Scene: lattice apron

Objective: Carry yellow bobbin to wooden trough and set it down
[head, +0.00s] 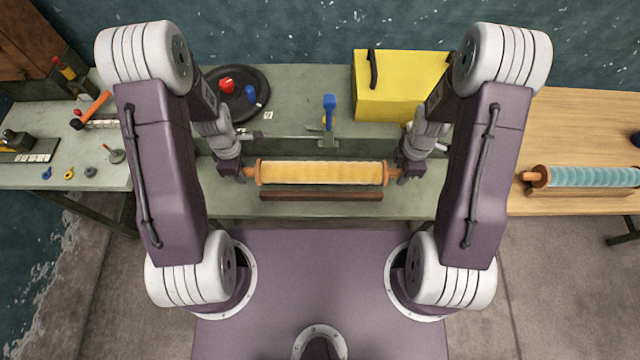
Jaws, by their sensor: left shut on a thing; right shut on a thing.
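The yellow bobbin (321,173) is a long wound roll with orange-brown end discs, lying level across the middle of the green-grey bench. My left gripper (246,172) is shut on its left end. My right gripper (397,173) is shut on its right end. A long dark-brown wooden trough (321,196) lies on the bench just in front of the bobbin in the picture, parallel to it. The bobbin appears apart from the trough; its exact height cannot be told. The fingertips are small and partly hidden by the wrists.
A teal bobbin (590,177) rests on a wooden support on the right-hand wooden table (560,120). A yellow box (390,90), a blue-handled clamp (329,110) and a dark round tray (262,98) stand behind. Tools and small parts lie on the left bench (100,165).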

